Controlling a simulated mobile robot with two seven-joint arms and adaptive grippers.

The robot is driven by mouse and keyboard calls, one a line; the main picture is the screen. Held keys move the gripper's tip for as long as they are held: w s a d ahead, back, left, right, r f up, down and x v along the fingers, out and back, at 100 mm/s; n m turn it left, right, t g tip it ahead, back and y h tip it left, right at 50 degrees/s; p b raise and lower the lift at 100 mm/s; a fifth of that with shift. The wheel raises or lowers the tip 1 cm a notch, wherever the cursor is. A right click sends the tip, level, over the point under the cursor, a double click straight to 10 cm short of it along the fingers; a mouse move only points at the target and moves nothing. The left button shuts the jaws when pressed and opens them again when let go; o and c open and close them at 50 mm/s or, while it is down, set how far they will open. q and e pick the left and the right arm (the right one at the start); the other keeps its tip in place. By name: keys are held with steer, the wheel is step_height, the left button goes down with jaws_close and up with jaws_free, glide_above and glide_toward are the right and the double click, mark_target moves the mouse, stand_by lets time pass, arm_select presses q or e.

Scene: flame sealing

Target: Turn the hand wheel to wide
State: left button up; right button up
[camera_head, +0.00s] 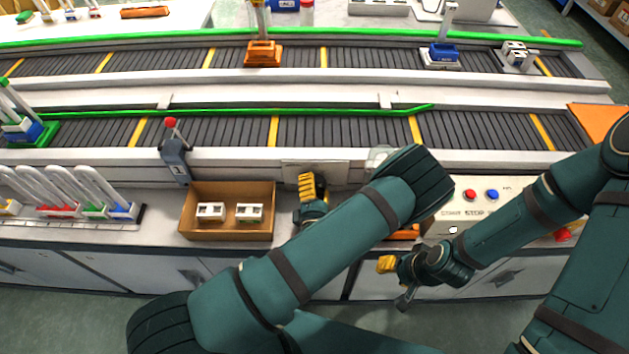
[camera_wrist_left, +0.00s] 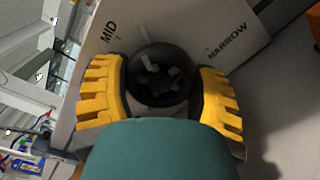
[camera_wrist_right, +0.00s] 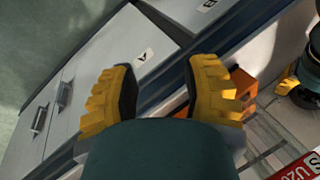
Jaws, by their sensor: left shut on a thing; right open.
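The hand wheel (camera_wrist_left: 152,76) is a round black knob on a pale plate (camera_wrist_left: 205,25) in the left wrist view. The plate carries the labels MID, at the upper left, and NARROW, at the right; no WIDE label shows. My left gripper (camera_wrist_left: 160,95) is shut on the wheel, with one yellow finger on each side of it. In the head view my left gripper (camera_head: 312,190) is at the front of the conveyor, and the wheel is hidden there. My right gripper (camera_head: 392,275) is open and empty in front of the counter; it also shows in the right wrist view (camera_wrist_right: 160,85).
A brown box (camera_head: 228,225) with two white parts stands left of my left gripper. A control panel (camera_head: 470,212) with red and blue buttons is behind my right arm. An orange object (camera_head: 403,233) is partly hidden under my left arm. Conveyors run behind.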

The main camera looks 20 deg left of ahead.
arm_select(q)
steer(key=n+p, duration=0.1)
steer(key=n, duration=0.3)
steer(key=shift+n+p, duration=0.35)
steer(key=shift+n, duration=0.05)
steer(key=n+p, duration=0.1)
steer(key=n, duration=0.2)
steer(key=shift+f+n, duration=0.1)
steer(key=shift+n, duration=0.2)
steer(key=n+p, duration=0.1)
steer(key=n, duration=0.3)
steer(key=shift+d, duration=0.1)
steer(key=n, duration=0.7)
steer(key=shift+d+n, duration=0.1)
steer(key=shift+n, duration=0.3)
steer(key=n, duration=0.3)
steer(key=shift+n, duration=0.3)
steer(key=n, duration=0.3)
steer(key=shift+n, duration=0.3)
steer(key=shift+n+b, duration=0.45)
steer(key=shift+n, duration=0.95)
arm_select(e)
steer(key=shift+w+r, duration=0.3)
steer(key=shift+r, duration=0.5)
steer(key=shift+w+r, duration=0.25)
steer(key=shift+r, duration=0.5)
